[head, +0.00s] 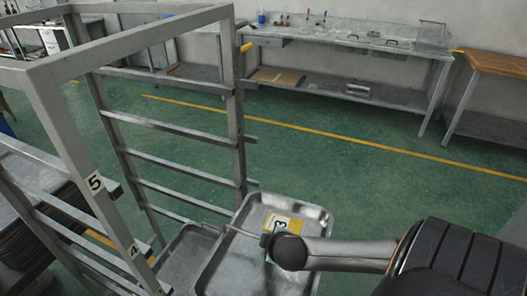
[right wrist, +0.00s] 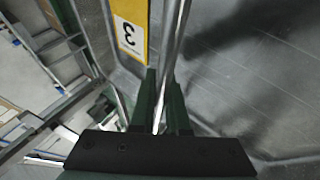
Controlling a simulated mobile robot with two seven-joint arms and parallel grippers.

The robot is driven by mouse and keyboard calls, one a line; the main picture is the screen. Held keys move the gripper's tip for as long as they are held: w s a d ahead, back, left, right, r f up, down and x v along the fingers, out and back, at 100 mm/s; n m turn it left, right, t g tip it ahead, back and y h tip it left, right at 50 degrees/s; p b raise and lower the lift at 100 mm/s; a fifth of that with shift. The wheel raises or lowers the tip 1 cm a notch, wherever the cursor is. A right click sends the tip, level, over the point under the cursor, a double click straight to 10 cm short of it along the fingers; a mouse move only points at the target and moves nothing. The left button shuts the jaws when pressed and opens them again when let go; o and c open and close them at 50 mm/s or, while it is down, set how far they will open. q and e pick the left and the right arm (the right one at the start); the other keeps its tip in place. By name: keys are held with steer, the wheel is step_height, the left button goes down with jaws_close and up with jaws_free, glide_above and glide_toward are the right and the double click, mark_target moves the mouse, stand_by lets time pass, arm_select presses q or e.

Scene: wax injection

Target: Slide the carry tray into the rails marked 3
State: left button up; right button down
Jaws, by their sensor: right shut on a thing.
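The carry tray (head: 317,222) is a shallow grey metal tray with a raised rim and a yellow label (head: 284,222) reading 3. It is at the lower middle of the head view, at the right side of the rack. My right gripper (head: 270,240) is over the tray, shut on its thin metal handle bar. The right wrist view shows the bar (right wrist: 174,50) between my dark fingers (right wrist: 163,105), beside the yellow label (right wrist: 131,30). The metal rack (head: 240,130) has several rail levels; tags 5 (head: 95,183) and 4 (head: 134,250) show. No rack tag 3 is visible. My left gripper is out of view.
Another grey tray (head: 185,252) sits low inside the rack, left of the carry tray. A steel workbench (head: 345,42) with tools and a wooden-topped table (head: 495,63) stand along the back wall. Green floor between them and the rack is clear.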

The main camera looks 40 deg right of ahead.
steer(key=shift+d+f, duration=0.35)
steer(key=shift+d, duration=0.15)
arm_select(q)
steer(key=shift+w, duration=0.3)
arm_select(e)
steer(key=shift+s, duration=0.15)
